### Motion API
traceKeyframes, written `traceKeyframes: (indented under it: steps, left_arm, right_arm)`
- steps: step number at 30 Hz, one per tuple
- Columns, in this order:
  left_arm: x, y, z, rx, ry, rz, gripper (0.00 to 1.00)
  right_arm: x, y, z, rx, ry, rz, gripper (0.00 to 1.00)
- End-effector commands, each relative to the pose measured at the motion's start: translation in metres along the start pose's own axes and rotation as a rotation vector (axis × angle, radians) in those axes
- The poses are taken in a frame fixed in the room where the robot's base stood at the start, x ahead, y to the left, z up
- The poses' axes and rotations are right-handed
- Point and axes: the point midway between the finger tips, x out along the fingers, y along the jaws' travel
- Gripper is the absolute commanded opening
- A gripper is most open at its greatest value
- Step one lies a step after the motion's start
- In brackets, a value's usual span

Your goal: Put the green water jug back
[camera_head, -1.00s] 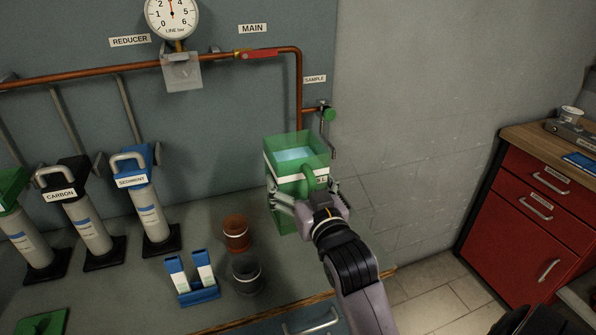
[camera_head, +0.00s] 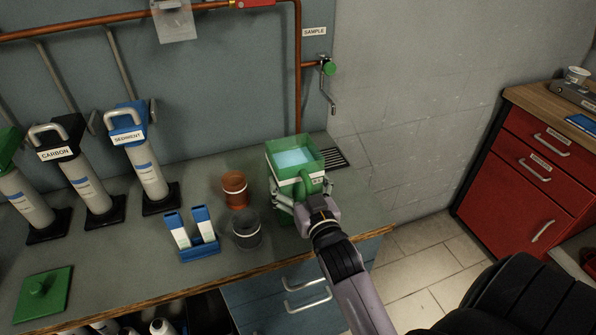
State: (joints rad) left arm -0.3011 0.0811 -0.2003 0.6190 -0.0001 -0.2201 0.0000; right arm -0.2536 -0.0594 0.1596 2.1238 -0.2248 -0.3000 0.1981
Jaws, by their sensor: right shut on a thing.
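The green water jug (camera_head: 284,163) is an open, see-through green box with a white band and pale blue water inside. It is upright at the right end of the grey counter (camera_head: 260,260). My right gripper (camera_head: 300,196) is shut on the jug at its front side, its fingers partly hidden by the jug and my wrist. Whether the jug's base touches the counter I cannot tell. A flat green lid (camera_head: 44,296) with a knob lies at the counter's front left. My left gripper is not in view.
A dark slotted drain (camera_head: 336,159) lies behind the jug, below the sample tap (camera_head: 328,68). A brown cup (camera_head: 234,190), a dark cup (camera_head: 246,229) and a blue holder (camera_head: 199,249) stand left of the jug. Filter housings stand farther left. A red cabinet (camera_head: 527,165) is at the right.

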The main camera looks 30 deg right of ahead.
Motion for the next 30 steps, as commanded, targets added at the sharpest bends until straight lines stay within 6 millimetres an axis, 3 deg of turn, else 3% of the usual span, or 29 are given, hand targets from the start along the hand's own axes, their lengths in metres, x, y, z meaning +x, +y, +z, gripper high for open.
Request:
traceKeyframes:
  steps: [11,12,18,30]
  left_arm:
    - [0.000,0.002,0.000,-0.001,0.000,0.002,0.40]
    - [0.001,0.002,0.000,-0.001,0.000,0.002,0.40]
    - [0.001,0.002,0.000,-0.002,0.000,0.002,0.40]
    - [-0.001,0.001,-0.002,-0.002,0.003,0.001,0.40]
  right_arm:
    - [0.001,0.000,-0.004,0.001,0.019,-0.001,0.49]
    - [0.000,0.000,0.004,0.000,0.000,0.000,0.87]
    - [0.000,0.000,0.004,0.000,0.000,0.000,1.00]
    - [0.000,0.000,0.001,0.000,0.001,0.000,1.00]
